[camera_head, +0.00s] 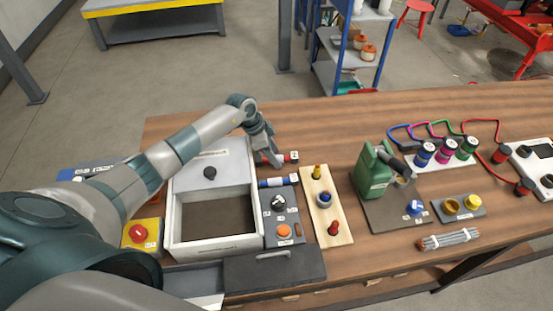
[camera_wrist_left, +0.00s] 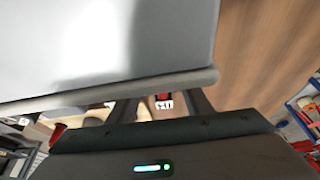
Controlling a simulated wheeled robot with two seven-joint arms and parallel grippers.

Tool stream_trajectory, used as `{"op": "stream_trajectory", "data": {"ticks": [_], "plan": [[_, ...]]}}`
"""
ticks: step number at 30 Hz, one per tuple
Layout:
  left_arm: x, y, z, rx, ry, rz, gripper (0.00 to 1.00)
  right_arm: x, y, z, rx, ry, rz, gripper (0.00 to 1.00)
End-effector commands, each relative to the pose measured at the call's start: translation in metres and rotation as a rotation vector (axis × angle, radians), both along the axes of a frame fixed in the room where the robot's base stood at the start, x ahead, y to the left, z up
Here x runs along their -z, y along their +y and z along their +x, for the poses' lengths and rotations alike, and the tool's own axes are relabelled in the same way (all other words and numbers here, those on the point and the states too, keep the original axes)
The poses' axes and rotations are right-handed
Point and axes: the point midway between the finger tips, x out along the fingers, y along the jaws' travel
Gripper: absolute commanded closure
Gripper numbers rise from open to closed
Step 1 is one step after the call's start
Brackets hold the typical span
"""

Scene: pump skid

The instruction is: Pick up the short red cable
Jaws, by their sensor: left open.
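A short red piece with a white label (camera_head: 292,157) lies on the wooden table just behind the blue cylinder; it may be the short red cable. My left gripper (camera_head: 272,160) is low at its left end, open. In the left wrist view the red piece with dark lettering on its label (camera_wrist_left: 163,101) shows between the two fingers, partly hidden by the gripper body. I cannot tell whether the fingers touch it. A longer red cable (camera_head: 483,121) arcs at the right, near a red plug (camera_head: 501,154). My right gripper is not in view.
A grey-lidded box (camera_head: 211,163) stands close beside my left arm; its pale edge fills the upper left wrist view. A blue cylinder (camera_head: 277,182), a grey control panel (camera_head: 283,215) and a wooden board (camera_head: 327,205) are nearby. The table behind is clear.

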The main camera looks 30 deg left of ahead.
Motion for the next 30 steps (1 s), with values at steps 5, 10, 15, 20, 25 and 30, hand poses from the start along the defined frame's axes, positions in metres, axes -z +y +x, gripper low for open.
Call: {"op": "stream_trajectory", "data": {"ticks": [5, 10, 15, 20, 25, 30], "plan": [[0.0012, 0.0000, -0.0001, 0.000, 0.000, 0.000, 0.55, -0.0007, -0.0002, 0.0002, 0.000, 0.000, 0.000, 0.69], [0.0013, 0.0000, -0.0001, 0.000, 0.000, 0.000, 0.55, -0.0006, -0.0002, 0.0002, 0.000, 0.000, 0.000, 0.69], [0.0013, 0.0000, -0.0002, 0.000, 0.000, 0.000, 0.81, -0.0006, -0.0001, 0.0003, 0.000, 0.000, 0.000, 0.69], [0.0009, -0.0001, 0.0000, 0.000, 0.000, 0.000, 0.95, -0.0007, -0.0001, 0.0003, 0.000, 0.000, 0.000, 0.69], [0.0009, 0.0000, 0.0001, 0.000, 0.000, 0.000, 0.95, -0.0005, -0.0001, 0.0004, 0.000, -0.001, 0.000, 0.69], [-0.0018, 0.0000, 0.0002, 0.001, 0.000, 0.000, 0.95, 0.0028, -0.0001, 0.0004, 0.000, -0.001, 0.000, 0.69]]}}
